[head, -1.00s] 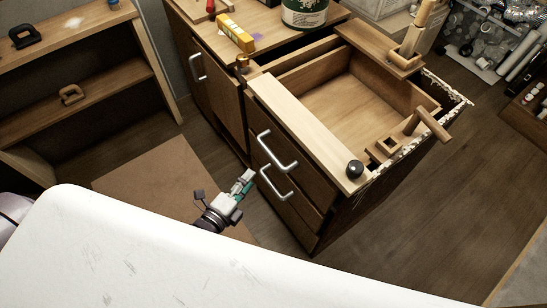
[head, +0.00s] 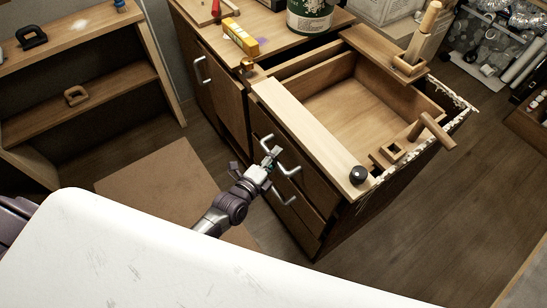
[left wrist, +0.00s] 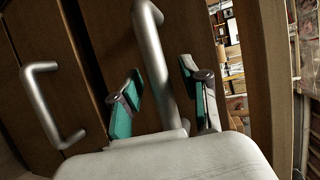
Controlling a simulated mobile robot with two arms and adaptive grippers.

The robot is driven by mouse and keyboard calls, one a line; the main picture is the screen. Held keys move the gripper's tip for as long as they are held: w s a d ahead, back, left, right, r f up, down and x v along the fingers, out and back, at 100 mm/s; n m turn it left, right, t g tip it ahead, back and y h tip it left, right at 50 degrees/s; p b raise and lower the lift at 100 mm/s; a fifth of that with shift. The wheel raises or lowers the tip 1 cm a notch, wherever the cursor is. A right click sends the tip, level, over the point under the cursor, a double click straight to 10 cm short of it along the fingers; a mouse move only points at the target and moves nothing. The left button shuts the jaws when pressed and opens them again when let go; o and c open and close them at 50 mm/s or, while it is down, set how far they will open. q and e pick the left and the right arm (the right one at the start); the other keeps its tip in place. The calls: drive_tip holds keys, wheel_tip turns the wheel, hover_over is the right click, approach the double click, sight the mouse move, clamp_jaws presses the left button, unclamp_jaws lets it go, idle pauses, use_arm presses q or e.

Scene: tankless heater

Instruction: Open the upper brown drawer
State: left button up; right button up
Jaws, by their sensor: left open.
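The upper brown drawer (head: 318,185) is in the front of the wooden cabinet and looks shut. Its silver bar handle (head: 288,168) is partly covered by my left gripper (head: 271,158) in the head view. A second silver handle (head: 282,196) is on the drawer below. In the left wrist view my left gripper (left wrist: 166,98) is open, with teal-padded fingers on either side of a silver handle bar (left wrist: 153,55). I cannot tell whether a finger touches the bar. Another silver handle (left wrist: 40,105) shows to the left. My right gripper is out of view.
The cabinet top has an open wooden recess (head: 350,108) with a light plank (head: 305,130) along its front and a black knob (head: 358,175). A neighbouring cabinet door (head: 215,95) is at the left. A white surface (head: 150,250) fills the near foreground.

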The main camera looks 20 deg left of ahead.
use_arm(q)
clamp_jaws()
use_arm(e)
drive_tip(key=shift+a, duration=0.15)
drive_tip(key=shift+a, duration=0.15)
use_arm(q)
drive_tip(key=s+a+p, duration=0.5)
drive_tip(key=s+a, duration=1.1)
drive_tip(key=s, duration=0.5)
drive_tip(key=shift+a, duration=0.2)
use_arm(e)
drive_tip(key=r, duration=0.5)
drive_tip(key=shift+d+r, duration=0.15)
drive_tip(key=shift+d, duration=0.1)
use_arm(q)
unclamp_jaws()
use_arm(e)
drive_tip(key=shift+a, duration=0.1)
